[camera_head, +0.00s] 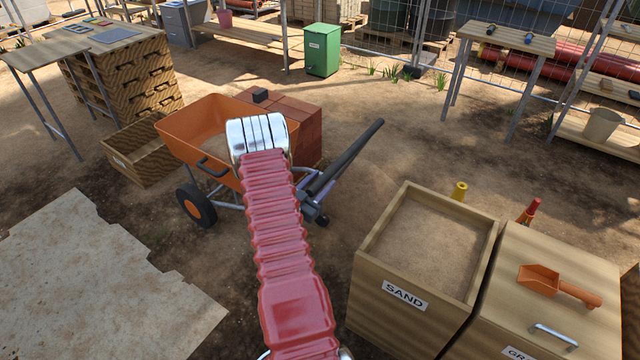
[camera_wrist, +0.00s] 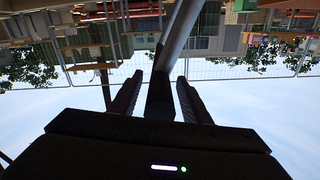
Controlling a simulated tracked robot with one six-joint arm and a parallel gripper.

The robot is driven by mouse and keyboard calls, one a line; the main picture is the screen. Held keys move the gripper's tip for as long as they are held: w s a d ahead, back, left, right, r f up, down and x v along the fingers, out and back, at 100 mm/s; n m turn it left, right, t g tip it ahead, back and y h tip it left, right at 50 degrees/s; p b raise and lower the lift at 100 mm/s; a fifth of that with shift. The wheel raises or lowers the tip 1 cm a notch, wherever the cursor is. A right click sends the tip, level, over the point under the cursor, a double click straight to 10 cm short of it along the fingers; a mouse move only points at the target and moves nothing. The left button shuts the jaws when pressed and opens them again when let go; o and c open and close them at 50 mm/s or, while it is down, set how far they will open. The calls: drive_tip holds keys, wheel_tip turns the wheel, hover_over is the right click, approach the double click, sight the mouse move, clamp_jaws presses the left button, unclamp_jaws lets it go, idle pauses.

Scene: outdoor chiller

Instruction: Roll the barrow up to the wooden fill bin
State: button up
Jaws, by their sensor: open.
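The orange barrow (camera_head: 205,130) stands upright left of centre in the head view. Its wheel (camera_head: 197,206) is on the dirt, and a dark handle (camera_head: 352,150) slants up to the right. A low, open wooden bin (camera_head: 147,175) sits close behind the barrow's left end, with a white label too small to read; it looks like the fill bin. My gripper (camera_wrist: 158,80) is open in the wrist view, its two fingers on either side of a dark bar that runs up into a grey tube (camera_wrist: 181,35). I cannot tell if they touch it. My arm hides part of the barrow.
A sand bin (camera_head: 405,292) and a lidded bin (camera_head: 560,262) with an orange scoop (camera_head: 558,285) stand at front right. Red bricks (camera_head: 308,135) are stacked behind the barrow. A pale slab (camera_head: 95,280) lies at front left. Open dirt lies right of the bricks.

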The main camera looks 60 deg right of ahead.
clamp_jaws()
idle(0.5)
drive_tip(key=shift+a, duration=0.15)
idle(0.8)
